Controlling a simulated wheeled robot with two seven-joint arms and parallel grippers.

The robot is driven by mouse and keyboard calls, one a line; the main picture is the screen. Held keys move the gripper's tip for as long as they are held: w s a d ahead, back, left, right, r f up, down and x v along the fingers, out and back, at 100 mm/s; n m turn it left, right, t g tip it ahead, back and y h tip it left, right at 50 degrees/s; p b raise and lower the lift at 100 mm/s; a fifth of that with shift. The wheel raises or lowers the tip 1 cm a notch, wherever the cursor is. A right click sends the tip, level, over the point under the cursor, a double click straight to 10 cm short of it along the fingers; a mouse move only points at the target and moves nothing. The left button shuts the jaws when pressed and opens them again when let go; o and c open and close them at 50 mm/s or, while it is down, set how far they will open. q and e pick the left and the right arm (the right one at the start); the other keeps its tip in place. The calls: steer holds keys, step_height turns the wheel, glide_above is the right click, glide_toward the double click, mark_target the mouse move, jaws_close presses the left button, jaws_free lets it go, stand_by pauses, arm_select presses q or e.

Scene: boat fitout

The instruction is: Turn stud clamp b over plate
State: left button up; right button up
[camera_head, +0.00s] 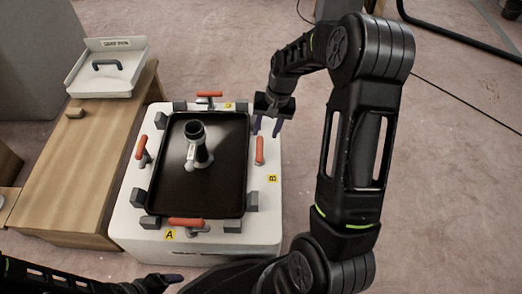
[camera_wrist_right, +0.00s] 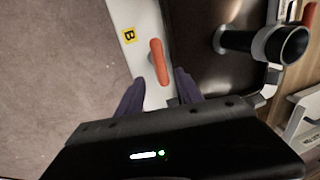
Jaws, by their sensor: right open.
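Stud clamp b (camera_head: 259,150), with an orange handle, stands on the white rim beside the right edge of the dark plate (camera_head: 225,150), near the yellow B label (camera_head: 272,178). Its handle points roughly along that edge, beside the plate and not across it. In the right wrist view the clamp (camera_wrist_right: 157,52) is just ahead of the fingers. My right gripper (camera_head: 267,126) is open, its purple fingers just beyond the clamp's far end; no contact is clear. In the right wrist view the gripper (camera_wrist_right: 158,95) is empty. My left gripper (camera_head: 170,279) is low at the bottom edge, partly hidden.
A dark-topped upright pipe fitting (camera_head: 197,145) stands on the plate. Other orange clamps are at the front (camera_head: 186,222), left (camera_head: 141,148) and back (camera_head: 209,94). Grey blocks surround the plate. A wooden bench (camera_head: 85,150) with a white handled tray (camera_head: 72,82) is left. Open floor lies right.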

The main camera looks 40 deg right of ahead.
mark_target(260, 146)
steer(key=shift+w+a+f+b, duration=0.2)
steer(key=shift+f+b, duration=0.3)
steer(key=shift+f, duration=0.8)
steer(key=shift+w+a+f+b, duration=0.1)
steer(key=shift+a+f+b, duration=0.3)
steer(key=shift+f, duration=0.9)
steer(key=shift+w+a+f+b, duration=0.15)
steer(key=shift+f+b, duration=0.45)
steer(key=shift+f, duration=0.7)
steer(key=shift+d, duration=0.1)
jaws_close()
